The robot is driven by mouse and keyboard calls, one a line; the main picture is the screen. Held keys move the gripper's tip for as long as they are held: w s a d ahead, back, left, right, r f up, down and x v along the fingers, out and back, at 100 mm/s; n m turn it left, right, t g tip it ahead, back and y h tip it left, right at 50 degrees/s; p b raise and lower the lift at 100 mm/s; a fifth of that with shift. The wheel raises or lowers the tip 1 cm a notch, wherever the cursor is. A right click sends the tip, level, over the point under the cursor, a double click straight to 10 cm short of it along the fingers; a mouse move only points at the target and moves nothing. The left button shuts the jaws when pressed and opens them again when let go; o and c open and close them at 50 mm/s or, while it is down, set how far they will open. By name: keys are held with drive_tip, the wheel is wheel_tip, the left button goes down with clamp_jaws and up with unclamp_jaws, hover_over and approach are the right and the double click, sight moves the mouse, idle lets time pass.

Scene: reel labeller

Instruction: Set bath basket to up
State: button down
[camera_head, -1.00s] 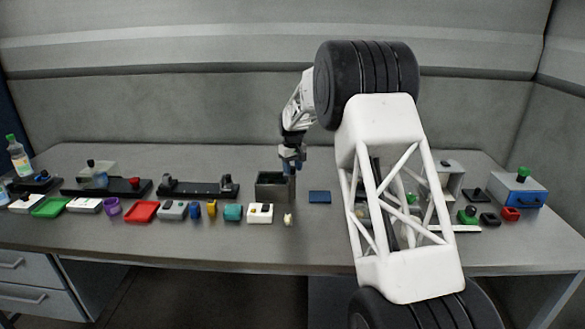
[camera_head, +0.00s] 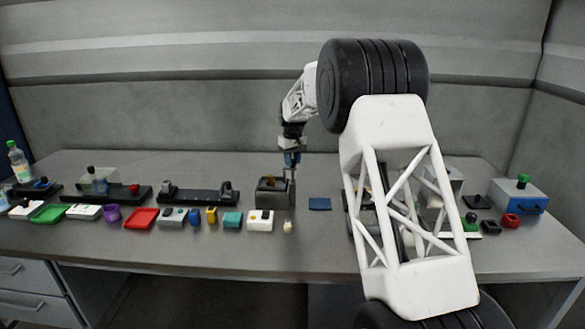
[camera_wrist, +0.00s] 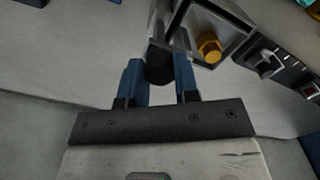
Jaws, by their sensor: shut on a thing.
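The bath is a dark grey open box (camera_head: 266,200) near the middle of the table, with a thin upright post at its right side. An amber piece (camera_head: 270,183) shows in its opening; in the wrist view the amber piece (camera_wrist: 209,46) looks six-sided and lies inside a grey-walled square basket or box (camera_wrist: 238,24). My gripper (camera_head: 291,162) is above the bath's right side. In the wrist view its blue fingers (camera_wrist: 158,75) are shut on a black round knob (camera_wrist: 159,65) beside the box. How the knob joins the basket is partly hidden.
A blue pad (camera_head: 320,204) lies right of the bath. A white switch box (camera_head: 261,220) and a small cream piece (camera_head: 288,227) stand in front. A black rail fixture (camera_head: 198,196) is to the left. My arm hides much of the right side.

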drive_tip(key=shift+r, duration=0.35)
drive_tip(key=c, duration=1.1)
unclamp_jaws()
drive_tip(key=shift+o, duration=1.3)
drive_tip(key=shift+f, duration=0.1)
wheel_tip(320, 180, up, 8)
drive_tip(key=shift+f, duration=0.25)
drive_tip(key=shift+r, duration=0.2)
